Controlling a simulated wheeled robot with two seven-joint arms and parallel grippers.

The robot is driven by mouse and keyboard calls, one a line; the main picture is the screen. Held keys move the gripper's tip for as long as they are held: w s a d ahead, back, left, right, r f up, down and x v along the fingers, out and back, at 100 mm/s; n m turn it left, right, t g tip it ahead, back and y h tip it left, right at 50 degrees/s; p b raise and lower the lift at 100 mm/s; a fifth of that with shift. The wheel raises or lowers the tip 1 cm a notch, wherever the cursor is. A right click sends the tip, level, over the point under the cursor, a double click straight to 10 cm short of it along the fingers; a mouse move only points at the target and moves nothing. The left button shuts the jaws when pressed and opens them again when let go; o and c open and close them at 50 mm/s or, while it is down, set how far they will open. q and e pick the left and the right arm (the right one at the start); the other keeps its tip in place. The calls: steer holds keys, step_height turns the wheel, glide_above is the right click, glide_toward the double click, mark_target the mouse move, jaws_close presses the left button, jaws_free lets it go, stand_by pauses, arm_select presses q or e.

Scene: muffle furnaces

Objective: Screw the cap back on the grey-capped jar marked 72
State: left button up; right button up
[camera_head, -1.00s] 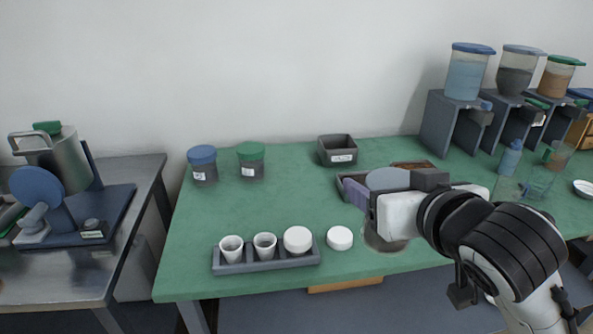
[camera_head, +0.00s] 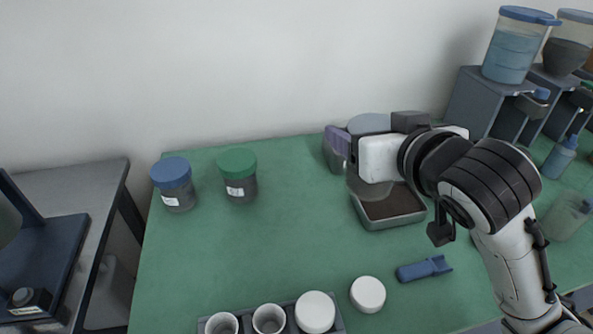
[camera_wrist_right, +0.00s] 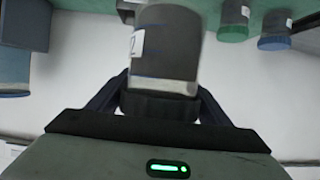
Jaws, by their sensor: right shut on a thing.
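My right gripper (camera_head: 352,155) is shut around the upper part of a jar with a flat grey cap (camera_head: 368,123), above the back part of the green table. The cap sits on top of the jar. In the right wrist view the jar (camera_wrist_right: 168,45) shows upside down, with dark contents, a clear band and a partly visible label ending in 2. Its dark upper end (camera_wrist_right: 160,106) is between the fingers. In the head view the hand hides much of the jar, and whether the cap is fully threaded cannot be told. My left gripper is not in view.
A blue-capped jar (camera_head: 174,185) and a green-capped jar (camera_head: 238,175) stand at the back left. A tray of brown powder (camera_head: 372,222) lies below the hand. A white lid (camera_head: 368,293), blue tool (camera_head: 424,268) and cup rack (camera_head: 337,324) are in front. The table's middle left is clear.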

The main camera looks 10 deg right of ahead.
steer(key=shift+w, duration=0.15)
arm_select(q)
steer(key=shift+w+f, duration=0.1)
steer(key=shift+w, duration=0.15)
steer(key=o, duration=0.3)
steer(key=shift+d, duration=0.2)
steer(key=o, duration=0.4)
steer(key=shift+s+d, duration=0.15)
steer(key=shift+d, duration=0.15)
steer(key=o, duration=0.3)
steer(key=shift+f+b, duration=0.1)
steer(key=shift+b, duration=0.25)
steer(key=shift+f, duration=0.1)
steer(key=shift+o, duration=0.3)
arm_select(e)
steer(key=a+x, duration=0.2)
steer(key=x, duration=0.6)
steer(key=a+x, duration=0.1)
steer(key=x, duration=0.6)
steer(key=a+x, duration=0.2)
steer(key=x, duration=0.6)
steer(key=shift+w+a, duration=0.3)
steer(key=shift+w, duration=0.05)
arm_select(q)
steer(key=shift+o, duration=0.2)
